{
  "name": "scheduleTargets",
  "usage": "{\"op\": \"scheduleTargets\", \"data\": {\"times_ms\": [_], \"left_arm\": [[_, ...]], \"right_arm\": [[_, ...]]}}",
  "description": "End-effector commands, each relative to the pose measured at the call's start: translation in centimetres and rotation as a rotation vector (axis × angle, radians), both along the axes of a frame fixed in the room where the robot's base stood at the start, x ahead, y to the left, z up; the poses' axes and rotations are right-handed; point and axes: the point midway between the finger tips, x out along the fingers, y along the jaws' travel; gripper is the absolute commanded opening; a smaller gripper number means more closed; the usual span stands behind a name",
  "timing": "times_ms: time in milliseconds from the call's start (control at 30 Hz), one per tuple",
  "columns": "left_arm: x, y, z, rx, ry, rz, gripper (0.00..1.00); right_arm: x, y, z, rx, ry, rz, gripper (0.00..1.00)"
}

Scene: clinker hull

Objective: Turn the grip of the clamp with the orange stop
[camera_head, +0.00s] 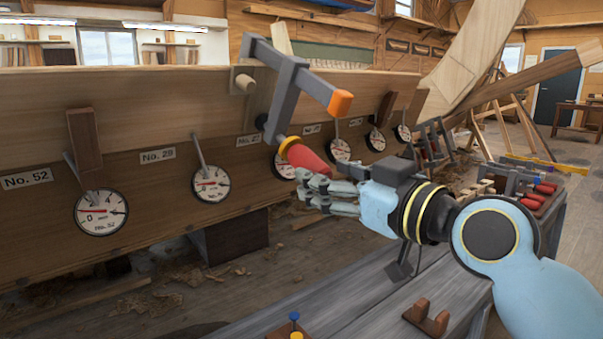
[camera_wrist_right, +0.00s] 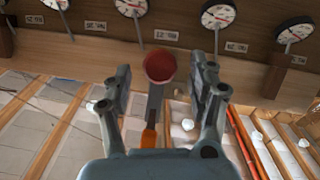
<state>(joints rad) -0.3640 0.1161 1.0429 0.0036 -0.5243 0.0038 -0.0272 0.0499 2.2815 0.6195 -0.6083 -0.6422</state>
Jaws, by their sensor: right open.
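The grey clamp (camera_head: 287,85) is fixed at the hull plank and has an orange stop (camera_head: 340,103) on the end of its bar. Its red grip (camera_head: 305,156) slants down toward my right gripper (camera_head: 310,189), with a yellow-orange collar at its upper end. In the wrist view, the round red end of the grip (camera_wrist_right: 160,66) shows between the two open fingers (camera_wrist_right: 160,78), apart from both. The orange stop also shows there (camera_wrist_right: 149,136), below the grip. My right gripper is open and empty. My left gripper is not in view.
Several dial gauges (camera_head: 211,184) with number labels line the hull plank (camera_head: 150,220). A grey bench (camera_head: 350,300) lies below my right arm, with a wooden cradle (camera_head: 426,317) on it. More red-handled clamps (camera_head: 530,200) lie at right. Wood shavings cover the floor.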

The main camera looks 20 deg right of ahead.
Motion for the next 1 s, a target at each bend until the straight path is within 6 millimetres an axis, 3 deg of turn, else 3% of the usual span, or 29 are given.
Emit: {"op": "scheduleTargets", "data": {"times_ms": [100,300,700,1000], "left_arm": [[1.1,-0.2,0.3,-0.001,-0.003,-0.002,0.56],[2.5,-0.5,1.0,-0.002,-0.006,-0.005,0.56],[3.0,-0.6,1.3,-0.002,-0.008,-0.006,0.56],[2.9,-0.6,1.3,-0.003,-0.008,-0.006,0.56]], "right_arm": [[2.4,0.9,-0.1,0.004,-0.001,-0.001,0.59],[5.0,1.8,-0.1,0.003,0.001,0.000,0.59],[5.8,2.1,0.0,0.000,0.001,0.000,0.59],[5.8,2.1,0.0,0.001,0.001,-0.001,0.20]]}}
